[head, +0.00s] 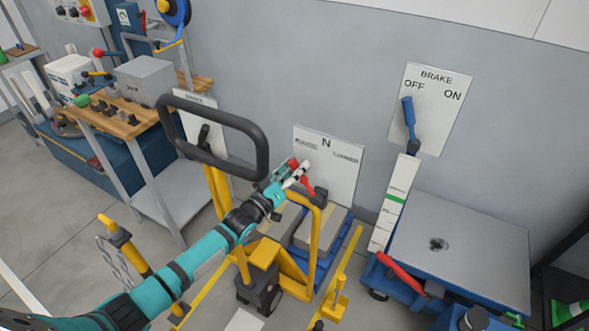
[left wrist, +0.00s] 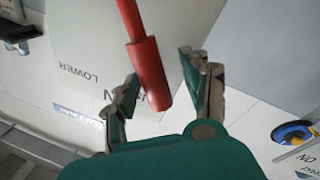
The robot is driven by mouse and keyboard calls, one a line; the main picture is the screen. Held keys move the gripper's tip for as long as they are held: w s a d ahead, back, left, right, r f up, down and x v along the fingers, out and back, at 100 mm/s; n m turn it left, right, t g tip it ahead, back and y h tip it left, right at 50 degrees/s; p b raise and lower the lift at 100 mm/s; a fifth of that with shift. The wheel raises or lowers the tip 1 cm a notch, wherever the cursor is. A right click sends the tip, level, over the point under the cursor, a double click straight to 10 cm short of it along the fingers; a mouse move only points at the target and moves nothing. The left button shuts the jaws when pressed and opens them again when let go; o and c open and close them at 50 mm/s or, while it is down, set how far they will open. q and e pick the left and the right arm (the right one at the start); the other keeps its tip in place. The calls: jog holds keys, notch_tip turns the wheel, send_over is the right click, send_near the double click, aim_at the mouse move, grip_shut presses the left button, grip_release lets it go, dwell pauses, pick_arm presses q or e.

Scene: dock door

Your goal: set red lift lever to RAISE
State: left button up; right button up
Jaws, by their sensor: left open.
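The red lift lever (head: 307,185) rises from a dark base in front of a white plate (head: 343,174) marked N in the middle and LOWER at right; the left label is too small to read surely. The lever leans up and to the left in the head view. My left gripper (head: 291,173) is at its upper end, fingers open. In the left wrist view, the red handle (left wrist: 150,72) lies between the two spread fingers (left wrist: 158,78), with a visible gap at the right finger; contact at the left finger is unclear. My right gripper is not in view.
A yellow pallet truck with a black loop handle (head: 262,150) stands beside my left arm. At right are a blue brake lever (head: 408,116) on its BRAKE plate and a grey-topped blue cart (head: 480,250). A workbench (head: 120,122) stands at left.

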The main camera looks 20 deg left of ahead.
pick_arm(q)
jog(key=shift+s, duration=0.25)
jog(key=v, duration=1.1)
jog(key=shift+s+a, duration=0.15)
jog(key=shift+s, duration=0.1)
jog(key=shift+f, duration=0.15)
jog(key=s+a+f+m+g+y, duration=0.15)
jog(key=s+f, duration=0.25)
jog(key=f, duration=0.6)
jog(key=s+a+f+g+y, duration=0.2)
jog(key=s+f+g, duration=0.15)
jog(key=f, duration=0.75)
jog(key=s+a+f+g+y, duration=0.15)
jog(key=s+f, duration=0.35)
jog(key=f, duration=0.5)
jog(key=s+d+f+m+g, duration=0.1)
jog(key=s+f+g, duration=0.2)
jog(key=s+f, duration=0.3)
jog(key=s+d+f+m+g+y, duration=0.1)
jog(key=s+f+g, duration=0.3)
jog(key=s, duration=1.2)
jog(key=s+d+f+m+g, duration=0.2)
jog(key=s+d+f+g, duration=0.1)
jog(key=s+f, duration=0.5)
jog(key=s, duration=0.3)
jog(key=shift+s+f+y, duration=0.3)
jog(key=shift+s+f, duration=0.05)
